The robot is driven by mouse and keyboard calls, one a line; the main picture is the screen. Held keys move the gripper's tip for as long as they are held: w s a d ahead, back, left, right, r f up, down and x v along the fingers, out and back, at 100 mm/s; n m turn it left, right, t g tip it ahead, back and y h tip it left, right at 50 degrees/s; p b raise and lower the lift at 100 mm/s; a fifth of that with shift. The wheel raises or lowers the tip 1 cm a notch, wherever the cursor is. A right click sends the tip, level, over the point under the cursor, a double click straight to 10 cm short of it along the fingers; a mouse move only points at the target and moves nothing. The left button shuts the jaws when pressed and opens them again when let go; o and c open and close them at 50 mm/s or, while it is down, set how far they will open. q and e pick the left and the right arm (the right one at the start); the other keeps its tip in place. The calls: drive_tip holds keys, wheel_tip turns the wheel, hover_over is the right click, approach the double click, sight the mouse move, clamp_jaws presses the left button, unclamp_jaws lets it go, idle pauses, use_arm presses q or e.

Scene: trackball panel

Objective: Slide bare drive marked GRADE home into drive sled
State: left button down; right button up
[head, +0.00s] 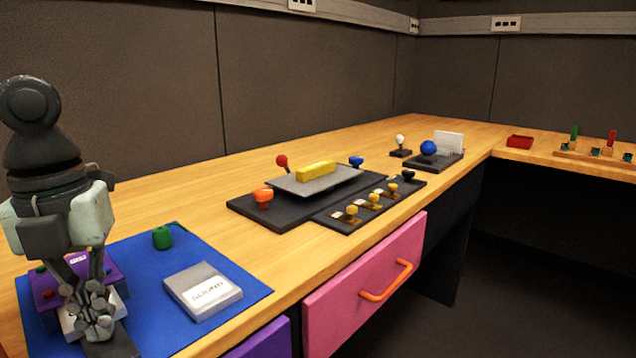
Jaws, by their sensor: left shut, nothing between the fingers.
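My left gripper (95,322) is at the lower left, pointing down, its fingers closed together and empty. It is over the front of a purple holder (100,266), which may be the drive sled, on the blue mat (145,300). The holder has a small white label, too small to read, and red knobs. A pale piece (70,327) shows beside the fingertips, mostly hidden; I cannot tell if it is the GRADE drive or how far in it sits. A grey flat block (203,291) whose label seems to read SOUND lies apart on the mat. My right gripper is not seen.
A green knobbed block (162,237) is on the mat. Right of it stand a black panel (245,206) with knobs and a grey plate (290,182) bearing a yellow block (316,170). A pink drawer (365,275) with an orange handle is below the desk edge. Wood between is clear.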

use_arm(q)
drive_tip(key=shift+w+a, duration=0.9)
drive_tip(key=shift+a, duration=0.15)
drive_tip(key=shift+w+a, duration=0.85)
drive_tip(key=shift+a, duration=0.2)
drive_tip(key=shift+s+d+r+p, duration=0.15)
drive_tip(key=shift+r+p, duration=0.4)
drive_tip(key=shift+r, duration=0.65)
drive_tip(key=shift+s+d+r+p, duration=0.1)
drive_tip(key=shift+r+p, duration=0.45)
drive_tip(key=shift+r, duration=0.6)
drive_tip(key=shift+s+d+r+p, duration=0.15)
drive_tip(key=shift+r+p, duration=0.4)
drive_tip(key=shift+r, duration=0.65)
